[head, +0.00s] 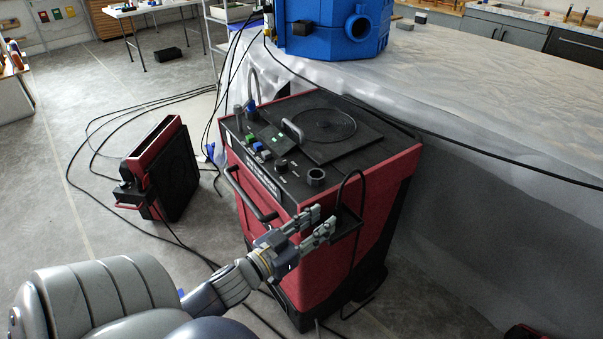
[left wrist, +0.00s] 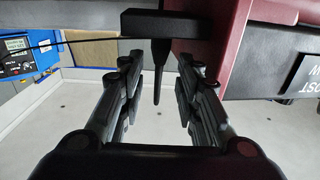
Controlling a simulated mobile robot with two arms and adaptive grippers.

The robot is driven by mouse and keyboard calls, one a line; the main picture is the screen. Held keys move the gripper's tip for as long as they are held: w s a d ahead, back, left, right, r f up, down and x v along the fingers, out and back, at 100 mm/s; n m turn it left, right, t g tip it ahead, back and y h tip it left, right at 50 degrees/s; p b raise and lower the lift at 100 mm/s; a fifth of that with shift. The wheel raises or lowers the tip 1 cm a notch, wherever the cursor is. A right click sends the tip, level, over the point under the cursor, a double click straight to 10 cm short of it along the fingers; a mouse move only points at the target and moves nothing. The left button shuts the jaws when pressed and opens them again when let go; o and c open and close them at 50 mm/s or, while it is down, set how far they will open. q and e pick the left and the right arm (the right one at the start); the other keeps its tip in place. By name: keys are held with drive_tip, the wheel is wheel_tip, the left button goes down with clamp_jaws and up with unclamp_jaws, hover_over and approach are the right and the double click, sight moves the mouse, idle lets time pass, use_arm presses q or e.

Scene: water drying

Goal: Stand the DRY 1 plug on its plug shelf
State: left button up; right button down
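The red and black machine (head: 320,150) stands upright beside the grey sheeted block. A small dark shelf (head: 347,222) juts from its right front side, and a black cable loops from above towards it. My left gripper (head: 319,223) is at that shelf, fingers spread and pointing right. In the left wrist view, my left gripper (left wrist: 158,90) is open. A dark block (left wrist: 160,24) lies beyond the fingertips. A tapered black piece, seemingly the plug's cable end (left wrist: 157,70), extends from it between the fingers, apparently touching neither. I cannot read a DRY 1 label. My right gripper is out of view.
A second red and black unit (head: 163,170) stands on the floor at left, with several loose cables around it. A blue machine (head: 333,28) sits on the sheeted block (head: 480,95). A front handle (head: 250,197) lies close to my left wrist.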

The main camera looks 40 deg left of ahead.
use_arm(q)
drive_tip(key=shift+s+a, duration=0.2)
drive_tip(key=shift+s, duration=2.4)
drive_tip(key=s+f+n+g+y, duration=0.1)
drive_tip(key=s+f+g, duration=0.3)
drive_tip(key=f, duration=1.3)
drive_tip(key=s+f+n+g+y, duration=0.1)
drive_tip(key=s+f+g+y, duration=0.2)
drive_tip(key=f, duration=1.3)
drive_tip(key=s+d+f+m+g+h, duration=0.1)
drive_tip(key=s+d+f+g, duration=0.4)
drive_tip(key=s+f, duration=0.6)
drive_tip(key=s+d+f+m+g+h, duration=0.1)
drive_tip(key=s+d+f+g, duration=0.4)
drive_tip(key=s+f, duration=0.6)
drive_tip(key=s+m, duration=0.1)
drive_tip(key=s, duration=0.2)
drive_tip(key=shift+f+m, duration=0.25)
drive_tip(key=shift+m, duration=0.05)
